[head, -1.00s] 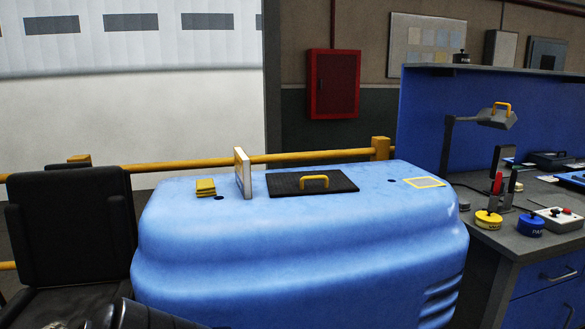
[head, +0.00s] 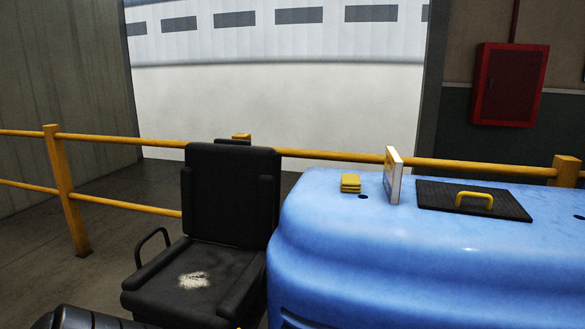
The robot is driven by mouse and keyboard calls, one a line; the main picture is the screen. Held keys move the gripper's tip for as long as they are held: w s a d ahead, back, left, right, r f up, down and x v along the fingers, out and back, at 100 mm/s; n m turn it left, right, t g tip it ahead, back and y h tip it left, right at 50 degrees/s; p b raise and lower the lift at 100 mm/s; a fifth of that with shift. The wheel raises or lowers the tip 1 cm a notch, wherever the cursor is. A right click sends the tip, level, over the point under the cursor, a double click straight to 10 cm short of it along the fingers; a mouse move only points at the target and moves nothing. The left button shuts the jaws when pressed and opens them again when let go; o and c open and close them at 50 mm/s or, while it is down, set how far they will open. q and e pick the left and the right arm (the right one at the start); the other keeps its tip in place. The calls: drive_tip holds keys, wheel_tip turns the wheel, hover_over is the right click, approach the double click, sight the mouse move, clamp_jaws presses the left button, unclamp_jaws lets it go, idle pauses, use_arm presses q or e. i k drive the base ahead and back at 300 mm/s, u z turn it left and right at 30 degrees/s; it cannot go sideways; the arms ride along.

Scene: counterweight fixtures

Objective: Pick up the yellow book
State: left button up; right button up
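A thin book-like thing (head: 393,175) with a yellow edge and a pale side stands upright on the blue rounded housing (head: 330,235) in the head view. It looks like the yellow book. Neither gripper shows; only a dark piece, probably of my own arm, is at the bottom left edge.
A black mat (head: 440,203) with a yellow handle (head: 474,199) lies right of the upright book. A black chair (head: 230,190) with a worn seat stands left of the housing. A yellow railing (head: 110,139) runs behind. Floor is open at left.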

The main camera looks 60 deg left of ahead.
sight(394, 165)
drive_tip(key=u, duration=0.6)
drive_tip(key=i, duration=0.85)
